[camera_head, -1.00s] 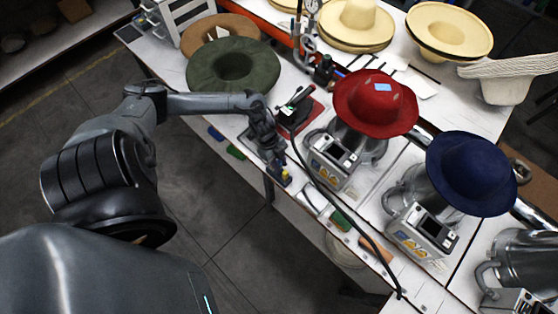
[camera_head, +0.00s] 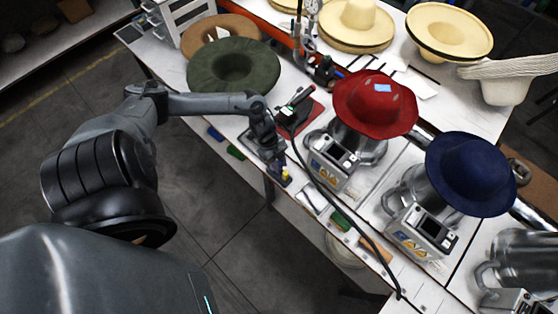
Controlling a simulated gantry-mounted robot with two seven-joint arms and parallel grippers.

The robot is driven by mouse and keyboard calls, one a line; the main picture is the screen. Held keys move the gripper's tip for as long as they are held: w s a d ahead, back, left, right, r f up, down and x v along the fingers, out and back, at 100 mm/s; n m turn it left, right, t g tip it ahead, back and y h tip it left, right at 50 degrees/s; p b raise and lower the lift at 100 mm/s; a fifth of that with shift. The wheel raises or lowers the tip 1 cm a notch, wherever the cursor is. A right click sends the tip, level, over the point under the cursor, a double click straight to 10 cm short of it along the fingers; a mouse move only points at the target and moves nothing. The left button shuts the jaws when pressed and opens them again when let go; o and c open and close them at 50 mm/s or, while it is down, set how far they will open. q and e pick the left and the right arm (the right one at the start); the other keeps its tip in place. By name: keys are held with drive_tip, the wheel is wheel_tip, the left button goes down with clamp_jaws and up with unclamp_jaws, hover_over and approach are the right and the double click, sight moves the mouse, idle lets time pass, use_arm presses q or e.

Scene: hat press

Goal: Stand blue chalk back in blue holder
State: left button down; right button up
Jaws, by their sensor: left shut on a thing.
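My left gripper (camera_head: 279,157) points down at the front edge of the white table, just above a small dark blue block (camera_head: 285,182) with a yellow piece (camera_head: 286,173) at its top. This block may be the blue holder. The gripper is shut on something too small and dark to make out. I cannot pick out the blue chalk; the fingers may hide it. I cannot tell whether the gripper's load touches the block. My right gripper is not in view.
A red felt hat (camera_head: 374,104) and a blue hat (camera_head: 470,174) sit on steel presses to the right. A black cable (camera_head: 330,192) runs close beside my left gripper. Blue (camera_head: 215,134) and green (camera_head: 236,153) pieces lie along the table edge. A green hat (camera_head: 233,66) lies behind my forearm.

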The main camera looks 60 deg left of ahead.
use_arm(q)
drive_tip(key=shift+f+b, duration=0.6)
drive_tip(key=shift+f, duration=0.25)
drive_tip(key=shift+f+b, duration=0.4)
drive_tip(key=shift+f, duration=0.15)
idle(0.4)
drive_tip(key=c, duration=0.8)
unclamp_jaws()
drive_tip(key=shift+c, duration=0.2)
drive_tip(key=p+v, duration=0.4)
drive_tip(key=shift+w+d+r, duration=0.1)
drive_tip(key=shift+d+r, duration=0.1)
drive_tip(key=shift+d, duration=0.1)
drive_tip(key=p+v, duration=0.3)
drive_tip(key=shift+w+d+r, duration=0.1)
drive_tip(key=shift+d+r, duration=0.05)
drive_tip(key=shift+r, duration=0.05)
